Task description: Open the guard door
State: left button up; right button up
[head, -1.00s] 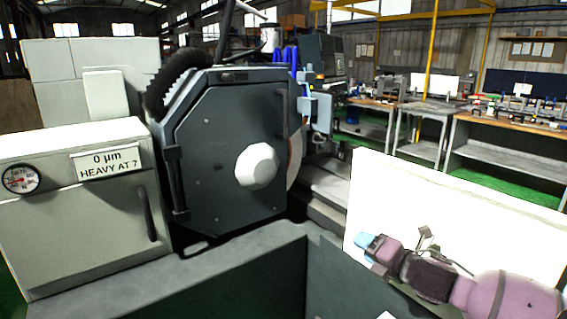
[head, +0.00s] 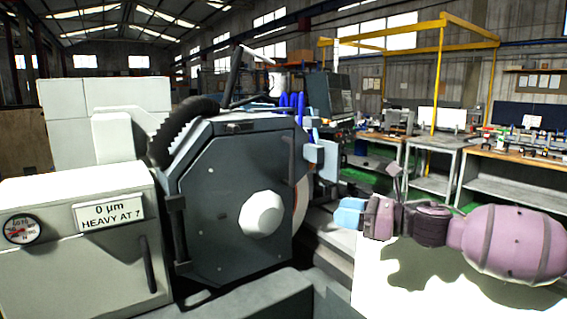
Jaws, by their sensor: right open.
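The guard door (head: 222,190) is a dark grey, many-sided cover on the wheel housing, and it looks shut. It has a pale faceted knob (head: 262,214) near its middle, a dark bar handle (head: 287,150) at its upper right and a dark vertical fitting (head: 181,240) along its left edge. My right gripper (head: 346,213), with light blue fingertips, is to the right of the door, apart from its handle in the picture. It is open, and nothing shows between its fingers. My left gripper is out of view.
A pale cabinet (head: 60,265) with a dial gauge (head: 22,229) and a sign (head: 109,213) stands at the left. A cream panel (head: 385,285) is below my right arm. Part of the grinding wheel (head: 301,200) shows beside the door. Workbenches (head: 510,170) stand at the back right.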

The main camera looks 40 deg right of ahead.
aim_at(236, 218)
jog(key=i+l, duration=0.15)
jog(key=l, duration=0.2)
jog(key=i+l, duration=0.15)
jog(key=l, duration=0.25)
jog(key=i+l, duration=0.15)
jog(key=l, duration=0.2)
jog(key=i, duration=0.45)
